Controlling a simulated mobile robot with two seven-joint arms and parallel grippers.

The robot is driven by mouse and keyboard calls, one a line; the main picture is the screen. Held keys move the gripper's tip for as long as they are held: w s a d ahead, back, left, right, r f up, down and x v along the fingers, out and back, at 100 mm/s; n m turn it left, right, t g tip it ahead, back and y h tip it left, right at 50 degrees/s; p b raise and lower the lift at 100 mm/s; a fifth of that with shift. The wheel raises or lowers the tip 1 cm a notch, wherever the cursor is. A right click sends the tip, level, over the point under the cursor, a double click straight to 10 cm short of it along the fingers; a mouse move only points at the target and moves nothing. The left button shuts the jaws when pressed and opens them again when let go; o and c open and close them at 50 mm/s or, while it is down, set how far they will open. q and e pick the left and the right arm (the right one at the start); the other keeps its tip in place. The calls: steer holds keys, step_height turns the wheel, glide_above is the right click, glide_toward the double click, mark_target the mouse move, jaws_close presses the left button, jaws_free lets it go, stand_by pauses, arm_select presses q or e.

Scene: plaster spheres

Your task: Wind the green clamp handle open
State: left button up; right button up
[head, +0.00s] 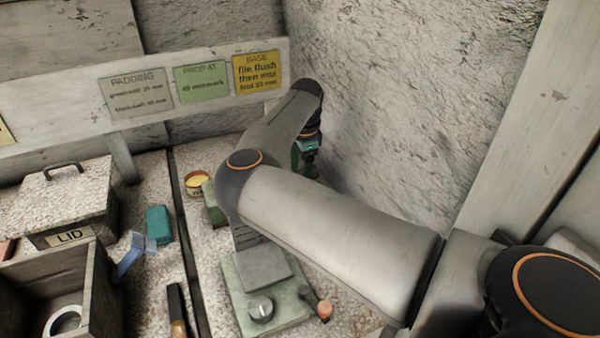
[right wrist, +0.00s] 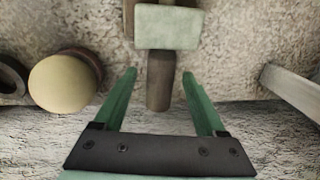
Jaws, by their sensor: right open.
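In the right wrist view, a pale green block (right wrist: 168,27) has a dark grey-brown cylinder (right wrist: 160,82) extending from it toward me. I cannot tell for certain whether this is the clamp handle. My right gripper (right wrist: 158,74) is open, with its green fingers on either side of the cylinder and a visible gap on each side. Contact is not visible. In the head view my right gripper (head: 306,155) is by the rough wall, partly hidden by my arm. A green block (head: 212,205) shows behind my arm, partly covered. My left gripper is not in view.
A round cream-topped object (right wrist: 62,83) is left of my fingers. A yellow-topped tin (head: 197,182), a teal block (head: 158,224), a lidded box (head: 70,200) and an open box (head: 92,300) stand left. A pale green base (head: 233,290) with a knob lies below my arm.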

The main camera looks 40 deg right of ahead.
steer(key=shift+f, duration=0.3)
jaws_close()
stand_by(0.5)
